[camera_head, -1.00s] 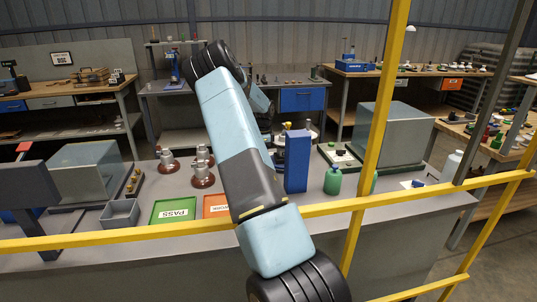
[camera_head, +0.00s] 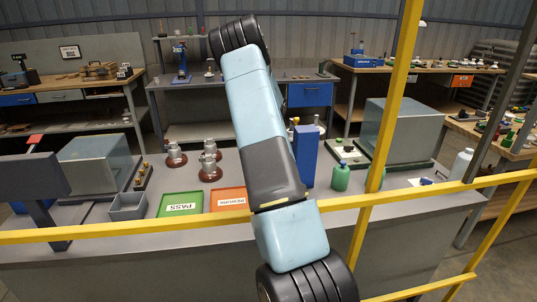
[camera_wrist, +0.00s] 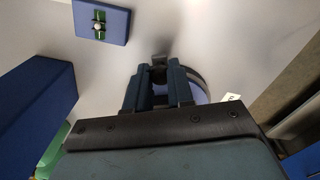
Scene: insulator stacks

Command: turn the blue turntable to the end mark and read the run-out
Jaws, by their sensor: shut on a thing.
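The blue turntable (camera_wrist: 199,93) shows in the wrist view as a bluish disc with a dark rim, mostly hidden behind my gripper. My gripper (camera_wrist: 160,72) is at its left edge, with the fingers close together on a small dark piece (camera_wrist: 160,60) that looks like a handle or peg. How that piece joins the turntable is hidden. A white tag (camera_wrist: 232,98) with dark marking lies to the right of the disc. The end mark and a run-out reading cannot be made out. In the head view my arm hides the gripper and turntable.
A tall blue block (camera_head: 306,156) stands beside my arm, also in the wrist view (camera_wrist: 38,105). A green bottle (camera_head: 341,177), green PASS tray (camera_head: 165,205), orange tray (camera_head: 231,190) and several insulator stacks (camera_head: 209,170) share the bench. Yellow rails (camera_head: 100,231) cross in front.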

